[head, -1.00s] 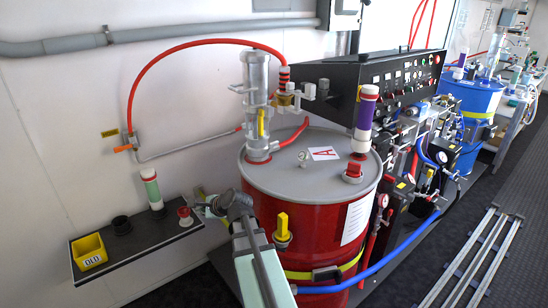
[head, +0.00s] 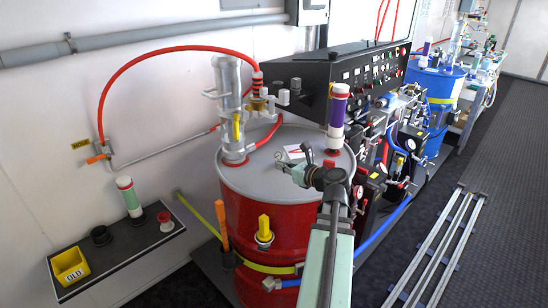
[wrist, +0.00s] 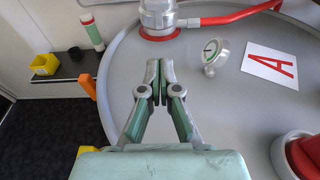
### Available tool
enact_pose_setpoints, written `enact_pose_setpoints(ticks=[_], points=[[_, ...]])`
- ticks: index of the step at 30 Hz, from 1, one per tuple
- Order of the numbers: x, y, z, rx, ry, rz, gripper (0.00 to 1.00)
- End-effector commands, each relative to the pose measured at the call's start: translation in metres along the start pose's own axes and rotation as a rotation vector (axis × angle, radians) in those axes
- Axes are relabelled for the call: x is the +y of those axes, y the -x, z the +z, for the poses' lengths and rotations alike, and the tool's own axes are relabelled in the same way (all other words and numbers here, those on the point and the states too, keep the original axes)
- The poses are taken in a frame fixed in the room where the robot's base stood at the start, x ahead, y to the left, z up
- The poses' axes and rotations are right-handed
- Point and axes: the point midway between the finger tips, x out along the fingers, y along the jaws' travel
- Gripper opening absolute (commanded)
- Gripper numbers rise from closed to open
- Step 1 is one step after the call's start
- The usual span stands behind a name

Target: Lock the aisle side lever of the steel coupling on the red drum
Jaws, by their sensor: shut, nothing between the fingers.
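The red drum (head: 240,207) stands in the middle of the head view with a grey lid. A grey metal pump (head: 231,118) rises from the lid. The steel coupling (head: 258,96) is beside its upper part, at the end of the red hose. A pale lever-like part (head: 283,97) sticks out on its right, aisle side; whether it is locked is too small to tell. My gripper (head: 283,160) is above the lid, below and apart from the coupling. The wrist view shows its fingers (wrist: 158,72) shut and empty, with only the pump base (wrist: 158,18) ahead.
A gauge (wrist: 215,52) and a white card marked A (wrist: 270,66) are on the lid. A purple-banded cylinder (head: 338,110) stands at the lid's right edge. A black control panel (head: 340,85) is behind. A shelf (head: 115,247) holds a yellow bin.

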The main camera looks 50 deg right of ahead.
Motion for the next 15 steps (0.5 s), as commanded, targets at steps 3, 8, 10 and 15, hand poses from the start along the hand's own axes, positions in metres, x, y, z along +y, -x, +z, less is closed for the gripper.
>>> enact_pose_setpoints(ticks=[3, 8, 10, 15], points=[[-0.001, -0.016, 0.001, 0.002, 0.001, 0.003, 0.0], [-0.001, -0.045, 0.002, 0.002, 0.003, 0.003, 0.0], [-0.001, -0.059, 0.002, 0.003, 0.003, 0.004, 0.0], [-0.001, -0.092, 0.002, 0.003, 0.003, 0.003, 0.0]])
